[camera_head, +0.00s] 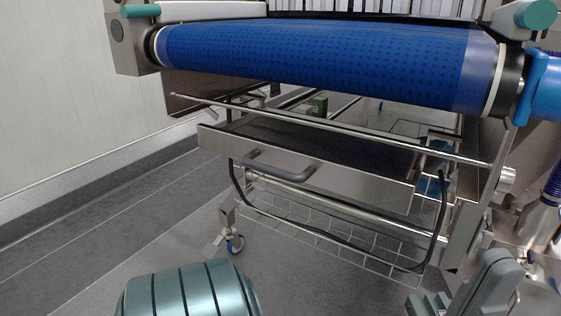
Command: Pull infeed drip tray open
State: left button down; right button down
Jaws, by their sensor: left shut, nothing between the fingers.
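The infeed drip tray (375,185) is a shallow steel drawer below the blue conveyor belt. Its dark inside shows behind the front panel. A grey bar handle (282,172) stands out from the left half of that panel. Nothing touches the handle.
The blue belt roller (320,62) overhangs the tray. A steel crossbar (340,130) runs just above the tray. A wire basket (320,232) with a black rim hangs below, near a caster (234,243). A ribbed teal cylinder (190,291) is at bottom left. Floor left of the frame is clear.

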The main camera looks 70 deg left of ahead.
aim_at(374, 173)
jog(key=u, duration=2.1)
